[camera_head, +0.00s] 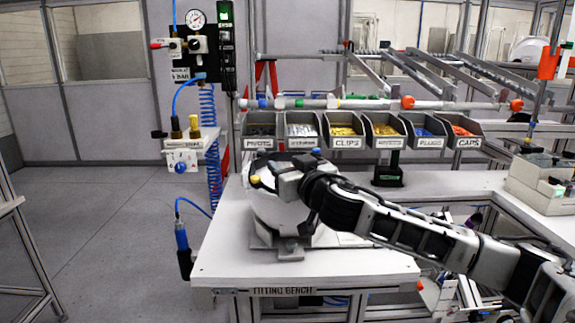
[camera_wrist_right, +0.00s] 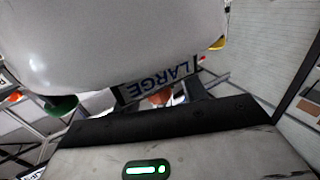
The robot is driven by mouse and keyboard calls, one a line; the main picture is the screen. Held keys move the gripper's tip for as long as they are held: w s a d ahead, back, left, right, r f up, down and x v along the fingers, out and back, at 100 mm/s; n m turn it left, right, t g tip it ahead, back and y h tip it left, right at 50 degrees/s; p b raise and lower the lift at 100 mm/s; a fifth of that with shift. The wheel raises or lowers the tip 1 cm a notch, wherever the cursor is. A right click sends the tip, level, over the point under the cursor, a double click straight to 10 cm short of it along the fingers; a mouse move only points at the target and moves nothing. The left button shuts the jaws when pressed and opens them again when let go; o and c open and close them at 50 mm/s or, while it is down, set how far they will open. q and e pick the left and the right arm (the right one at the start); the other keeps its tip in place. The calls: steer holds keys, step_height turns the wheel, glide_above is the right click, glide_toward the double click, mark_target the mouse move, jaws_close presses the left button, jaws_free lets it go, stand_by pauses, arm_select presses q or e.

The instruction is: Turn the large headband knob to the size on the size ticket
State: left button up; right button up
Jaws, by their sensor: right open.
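The white helmet shell (camera_head: 268,205) stands on a grey fixture (camera_head: 290,250) on the fitting bench; it fills the upper left of the right wrist view (camera_wrist_right: 110,45). A label (camera_wrist_right: 160,78) reading LARGE, upside down, sits at the shell's lower edge. A small orange-brown part (camera_wrist_right: 158,98) shows just below it, partly hidden; I cannot tell whether it is the large knob. A green knob (camera_wrist_right: 62,106) and a yellow part (camera_wrist_right: 218,43) sit at the shell's rim. My right gripper (camera_head: 288,184) is open, close against the shell. My left gripper is out of view.
Parts bins (camera_head: 345,130) stand in a row behind the shell. The bench top (camera_head: 235,262) is clear at the front. A blue-handled tool (camera_head: 182,245) hangs at its left edge.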

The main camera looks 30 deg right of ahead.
jaws_close()
steer(key=shift+f+m+h+b, duration=0.1)
steer(key=shift+m+h+b, duration=0.45)
steer(key=shift+h, duration=0.45)
steer(key=shift+m+g+h, duration=0.3)
steer(key=shift+m+h, duration=0.15)
steer(key=shift+h, duration=0.15)
steer(key=m+h+b, duration=0.1)
steer(key=h, duration=0.1)
steer(key=m+g+h, duration=0.1)
steer(key=shift+s+d+m+g+h+b, duration=0.1)
steer(key=shift+d+m+g+h+b, duration=0.2)
steer(key=shift+h+b, duration=0.1)
steer(key=shift+d+m+g+h, duration=0.1)
steer(key=shift+m+g+h, duration=0.3)
steer(key=shift+h, duration=0.2)
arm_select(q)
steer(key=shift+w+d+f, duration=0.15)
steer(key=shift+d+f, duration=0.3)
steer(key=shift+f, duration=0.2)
arm_select(e)
steer(key=shift+s, duration=0.1)
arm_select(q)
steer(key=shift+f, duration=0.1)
arm_select(e)
jaws_free()
